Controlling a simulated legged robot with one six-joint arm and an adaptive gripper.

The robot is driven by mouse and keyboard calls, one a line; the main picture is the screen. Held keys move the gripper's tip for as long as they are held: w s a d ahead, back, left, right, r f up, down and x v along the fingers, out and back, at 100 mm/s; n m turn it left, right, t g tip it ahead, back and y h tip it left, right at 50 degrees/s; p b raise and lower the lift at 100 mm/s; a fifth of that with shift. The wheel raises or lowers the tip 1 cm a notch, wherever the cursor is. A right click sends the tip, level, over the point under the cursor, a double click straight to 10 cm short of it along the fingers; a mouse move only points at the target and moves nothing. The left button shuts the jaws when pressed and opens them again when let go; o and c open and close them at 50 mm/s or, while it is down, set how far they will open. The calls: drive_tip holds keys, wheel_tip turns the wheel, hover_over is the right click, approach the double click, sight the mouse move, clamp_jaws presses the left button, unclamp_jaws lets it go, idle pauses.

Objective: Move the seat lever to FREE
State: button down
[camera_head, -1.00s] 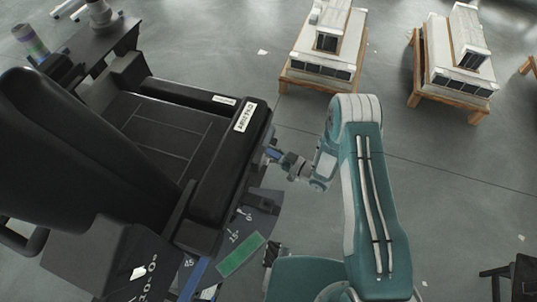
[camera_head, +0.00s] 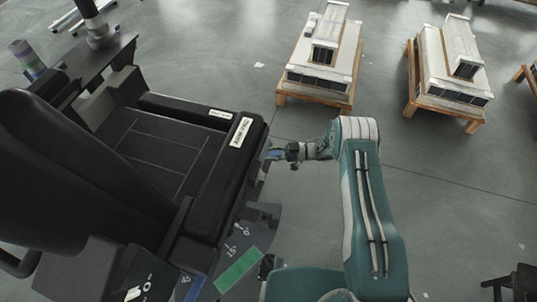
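A black seat (camera_head: 160,145) with a high backrest (camera_head: 70,165) fills the left. A grey plate (camera_head: 232,240) with angle marks and a green strip (camera_head: 238,268) is at its lower right side. A small blue piece, partly hidden, lies at the plate's lower end. I cannot make out a lever or the word FREE. My gripper (camera_head: 274,154) is just right of the seat's padded right side, at the end of my teal and white arm. A bluish part shows at its tip. It is too small to tell whether the fingers are open or holding anything.
White labels (camera_head: 241,132) are on the seat's right pad; their text is unreadable. Two white building models on wooden stands (camera_head: 318,60) (camera_head: 450,75) stand at the back right. Open grey floor (camera_head: 450,190) lies right of my arm. A dark object (camera_head: 512,284) is at the lower right.

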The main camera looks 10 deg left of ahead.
drive_tip(key=shift+w+r, duration=0.1)
drive_tip(key=shift+w, duration=0.05)
drive_tip(key=shift+c, duration=2)
unclamp_jaws()
drive_tip(key=shift+a, duration=0.1)
drive_tip(key=v, duration=1.2)
